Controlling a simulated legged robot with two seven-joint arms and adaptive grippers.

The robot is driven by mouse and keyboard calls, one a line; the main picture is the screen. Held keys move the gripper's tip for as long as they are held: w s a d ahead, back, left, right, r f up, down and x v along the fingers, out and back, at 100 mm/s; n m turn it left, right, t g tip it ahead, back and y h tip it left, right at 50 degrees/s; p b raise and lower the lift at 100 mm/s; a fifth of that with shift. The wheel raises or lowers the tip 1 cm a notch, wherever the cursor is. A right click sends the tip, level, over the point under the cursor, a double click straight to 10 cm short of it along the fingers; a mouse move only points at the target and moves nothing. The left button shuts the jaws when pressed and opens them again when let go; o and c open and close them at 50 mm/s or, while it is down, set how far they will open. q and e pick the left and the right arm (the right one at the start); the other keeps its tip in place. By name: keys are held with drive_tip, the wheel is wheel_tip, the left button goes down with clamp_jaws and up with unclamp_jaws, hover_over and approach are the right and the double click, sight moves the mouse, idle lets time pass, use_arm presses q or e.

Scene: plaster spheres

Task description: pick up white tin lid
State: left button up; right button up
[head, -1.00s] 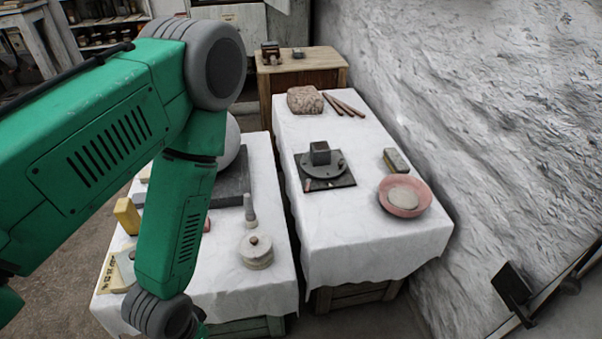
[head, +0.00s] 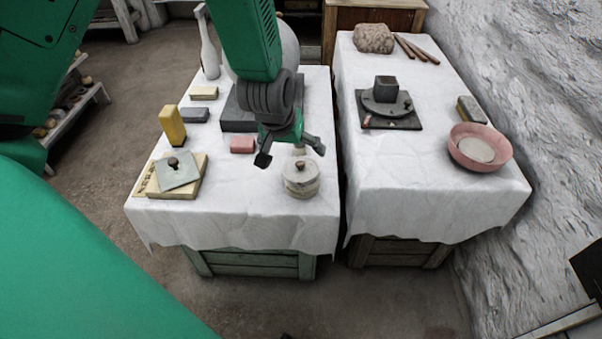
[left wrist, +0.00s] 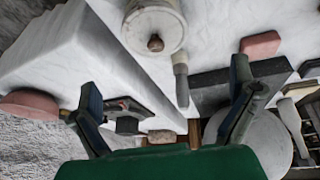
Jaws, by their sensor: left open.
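A round white tin with a lid and a brown knob stands upright on the left cloth-covered table; its white lid (head: 301,172) faces up. In the left wrist view the lid (left wrist: 154,22) is at the top, left of centre, with its knob pointing down in the picture. My left gripper (head: 291,160) is above the table, just left of and behind the tin in the head view, with its fingers spread and nothing between them. The open fingers also show in the left wrist view (left wrist: 165,105). My right gripper is not in view.
A pink block (head: 243,145), a dark slab (head: 236,118) and a yellow block (head: 172,126) are nearby. A plate with a knob (head: 178,171) lies at the left. A pink bowl (head: 480,149) stands on the right table. The cloth in front of the tin is clear.

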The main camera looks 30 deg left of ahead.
sight(300, 163)
use_arm(q)
drive_tip(key=b+x, duration=0.1)
drive_tip(key=x, duration=0.3)
drive_tip(key=shift+f, duration=0.15)
drive_tip(key=x, duration=0.1)
drive_tip(key=b+x, duration=0.1)
drive_tip(key=x, duration=0.1)
drive_tip(key=b+x, duration=0.1)
drive_tip(key=x, duration=0.1)
drive_tip(key=shift+d+f, duration=0.2)
drive_tip(key=shift+d, duration=0.1)
drive_tip(key=shift+r, duration=0.15)
drive_tip(key=c, duration=0.9)
